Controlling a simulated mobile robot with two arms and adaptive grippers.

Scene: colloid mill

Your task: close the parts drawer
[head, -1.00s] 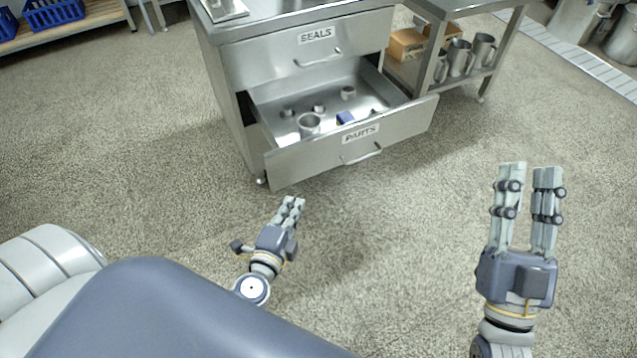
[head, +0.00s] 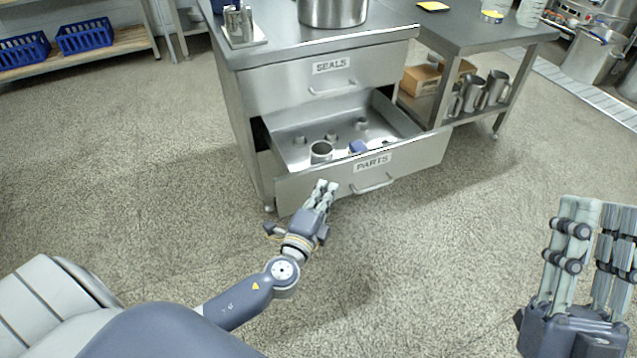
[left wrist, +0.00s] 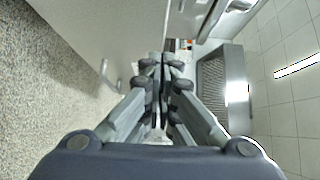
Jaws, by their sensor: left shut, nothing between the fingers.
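The parts drawer (head: 415,160), a steel drawer labelled PARTS, stands pulled out below the shut SEALS drawer (head: 262,92). Its handle (head: 373,185) is on the front panel below the label. Inside lie several small metal parts, a metal cup (head: 321,152) and a blue piece (head: 357,147). My left gripper (head: 325,188) is shut and empty, its tips at the drawer front, left of the handle; I cannot tell whether they touch it. The shut fingers also show in the left wrist view (left wrist: 163,75). My right gripper (head: 595,235) is open and empty, well right of the drawer.
A steel pot (head: 332,10) stands on the cabinet top. A side table (head: 470,38) to the right has steel jugs (head: 497,88) and a cardboard box (head: 420,79) on its lower shelf. Blue crates (head: 85,37) sit on a shelf at back left. The floor before the drawer is clear.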

